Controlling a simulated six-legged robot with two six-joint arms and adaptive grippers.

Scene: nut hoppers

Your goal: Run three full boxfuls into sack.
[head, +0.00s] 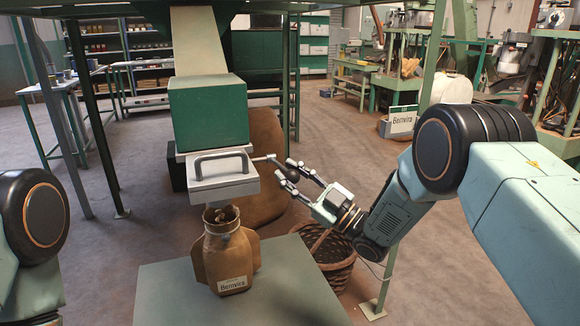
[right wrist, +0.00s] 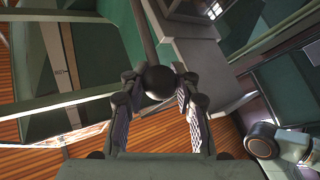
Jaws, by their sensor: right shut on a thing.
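A green hopper box (head: 208,112) stands above a pale metal outlet (head: 222,180) with a grey bar handle (head: 222,160). A lever rod with a dark ball knob (right wrist: 159,82) comes out of the outlet's right side. My right gripper (head: 292,174) is shut on the knob; the right wrist view shows the knob between its fingers. A brown sack (head: 224,258) with a white label stands upright and open under the outlet. Brown nuts (head: 223,214) show at its mouth; its fill depth is hidden. My left gripper is out of view.
The sack stands on a grey-green table (head: 170,295). A wicker basket (head: 330,255) sits on the floor to the right, and another large brown sack (head: 265,150) is behind the outlet. Green posts (head: 90,110) flank the hopper. The table's right part is clear.

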